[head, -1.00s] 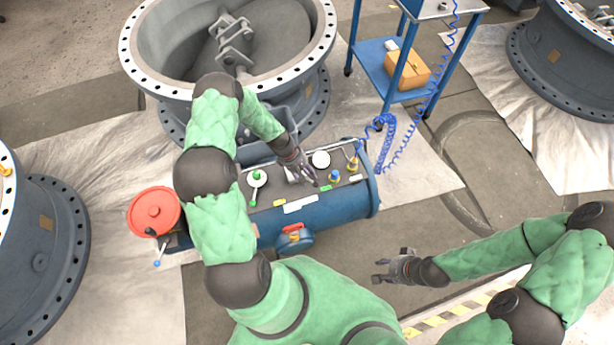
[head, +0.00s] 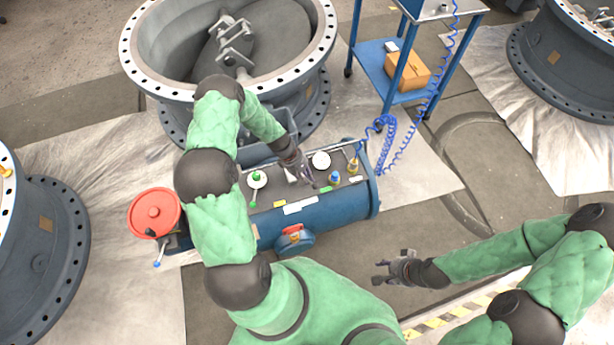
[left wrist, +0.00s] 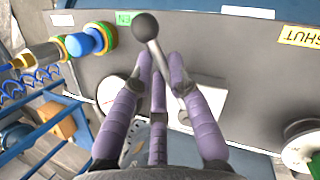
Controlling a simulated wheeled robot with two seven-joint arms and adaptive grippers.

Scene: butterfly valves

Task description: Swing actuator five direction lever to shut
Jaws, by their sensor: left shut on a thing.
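The direction lever (left wrist: 163,62) shows in the left wrist view as a metal rod with a dark ball knob (left wrist: 146,26). My left gripper (left wrist: 160,70) is shut on its rod, with purple fingers on both sides and the knob beyond the fingertips. A green label (left wrist: 124,18), partly hidden by the knob, lies to its left, and a yellow SHUT label (left wrist: 299,36) lies to the right. In the head view my left gripper (head: 308,176) is over the blue actuator's panel (head: 268,199) and hides most of the lever. My right gripper (head: 386,270) hangs apart over the floor; its finger opening is unclear.
The large flanged valve (head: 137,73) stands behind the actuator. The panel also carries a white gauge (head: 320,160), a green-topped lever (head: 256,178) and a blue-yellow fitting (head: 335,177). A red handwheel (head: 155,210) is at the left end. A blue cart (head: 371,60) with a coiled hose stands behind right.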

